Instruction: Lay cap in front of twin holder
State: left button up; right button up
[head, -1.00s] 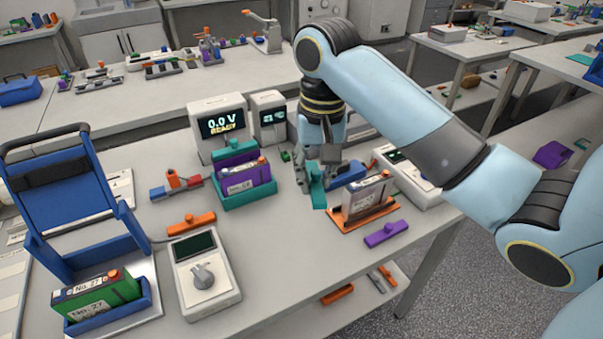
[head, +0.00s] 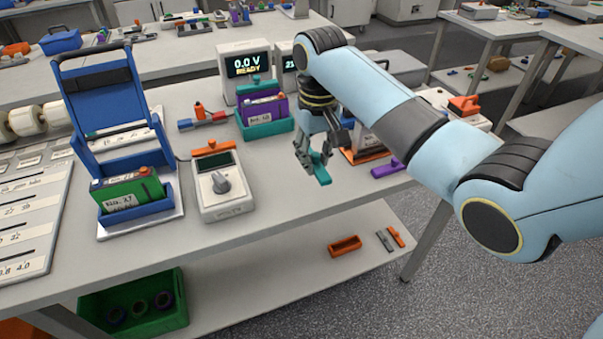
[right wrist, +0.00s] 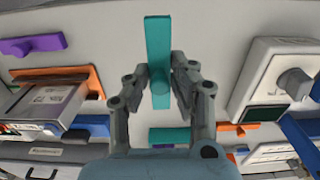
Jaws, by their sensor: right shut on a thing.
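My right gripper (head: 314,160) is shut on a teal cap (head: 320,172), a bar with a round knob. In the right wrist view, the fingers (right wrist: 159,82) grip the cap (right wrist: 158,35) at its knob, with the bar running lengthwise between them. The cap is over the front part of the bench; I cannot tell whether it touches the top. A teal holder (head: 266,131) with a purple pack (head: 264,111) stands behind it to the left. An orange holder (right wrist: 88,75) with a grey and purple pack stands beside it, partly hidden by my arm in the head view. Which holder is the twin is unclear. My left gripper is out of view.
A purple cap (head: 387,168) lies to the right of the gripper. A white meter (head: 222,186) with a dial stands to the left, an orange cap (head: 212,148) behind it. A blue cradle (head: 140,212) holds a green pack. Bare bench lies between meter and gripper.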

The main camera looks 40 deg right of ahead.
aim_at(301, 182)
jog(key=w+f, duration=0.1)
jog(key=w+a, duration=0.1)
jog(key=shift+w+f, duration=0.3)
jog(key=shift+f, duration=0.05)
jog(key=shift+w+a+f, duration=0.1)
jog(key=shift+w+f, duration=0.1)
jog(key=shift+w, duration=0.05)
notch_tip(301, 182, down, 3)
jog(key=shift+f, duration=0.2)
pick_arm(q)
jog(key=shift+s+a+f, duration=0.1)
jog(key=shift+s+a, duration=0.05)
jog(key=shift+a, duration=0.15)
pick_arm(e)
jog(key=shift+f, duration=0.3)
jog(key=shift+f, duration=0.1)
jog(key=o, duration=0.9)
jog(key=shift+c, duration=0.2)
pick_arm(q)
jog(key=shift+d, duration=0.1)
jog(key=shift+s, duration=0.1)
